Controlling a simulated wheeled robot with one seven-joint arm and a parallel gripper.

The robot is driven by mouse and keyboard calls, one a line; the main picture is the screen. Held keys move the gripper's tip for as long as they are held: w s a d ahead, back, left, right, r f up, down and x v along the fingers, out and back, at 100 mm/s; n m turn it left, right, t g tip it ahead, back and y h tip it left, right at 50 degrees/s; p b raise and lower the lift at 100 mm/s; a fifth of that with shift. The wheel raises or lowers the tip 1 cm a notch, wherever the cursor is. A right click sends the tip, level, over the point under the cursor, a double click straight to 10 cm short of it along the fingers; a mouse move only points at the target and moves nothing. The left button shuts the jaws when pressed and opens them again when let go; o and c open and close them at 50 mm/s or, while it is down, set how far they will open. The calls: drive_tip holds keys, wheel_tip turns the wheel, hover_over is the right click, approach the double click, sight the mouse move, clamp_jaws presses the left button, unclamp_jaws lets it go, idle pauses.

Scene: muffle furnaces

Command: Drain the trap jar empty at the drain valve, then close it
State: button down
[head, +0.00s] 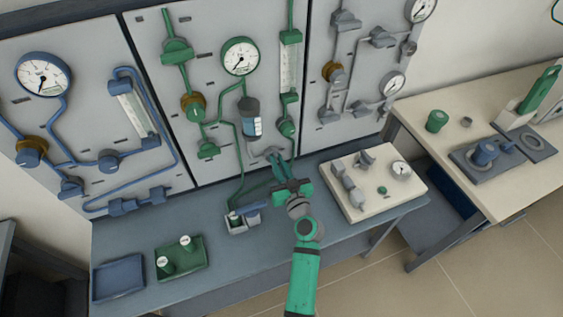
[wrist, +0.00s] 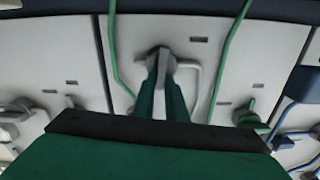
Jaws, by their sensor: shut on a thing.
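The trap jar (head: 251,118) hangs on the middle panel under the green gauge. It has a dark top, and blue shows in its lower part beside a pale scale; the exact level is too small to read. The grey drain valve (head: 271,152) sits below the jar, and it also shows in the wrist view (wrist: 160,55). My gripper (head: 279,163) reaches up to the valve from the front. In the wrist view its two green fingers (wrist: 162,88) are shut on the valve's grey handle, which hides part of it.
A small grey holder (head: 242,223) stands on the bench below, at the end of a green tube. A blue tray (head: 118,280) and a green tray (head: 191,271) with two white-topped pieces lie at left. A pale board with fittings (head: 356,206) lies right of my arm.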

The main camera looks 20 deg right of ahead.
drive_tip(key=shift+d+f+m, duration=0.3)
drive_tip(key=shift+m, duration=2.45)
drive_tip(key=shift+d+f+m, duration=0.25)
drive_tip(key=shift+f+m, duration=0.1)
drive_tip(key=shift+m, duration=2.35)
drive_tip(key=shift+d+f+m, duration=0.3)
drive_tip(key=shift+m, duration=2.45)
drive_tip(key=c, duration=1.8)
unclamp_jaws()
drive_tip(key=shift+s, duration=0.1)
drive_tip(key=shift+c, duration=0.2)
drive_tip(key=shift+o, duration=0.2)
drive_tip(key=s, duration=1)
drive_tip(key=shift+s, duration=0.4)
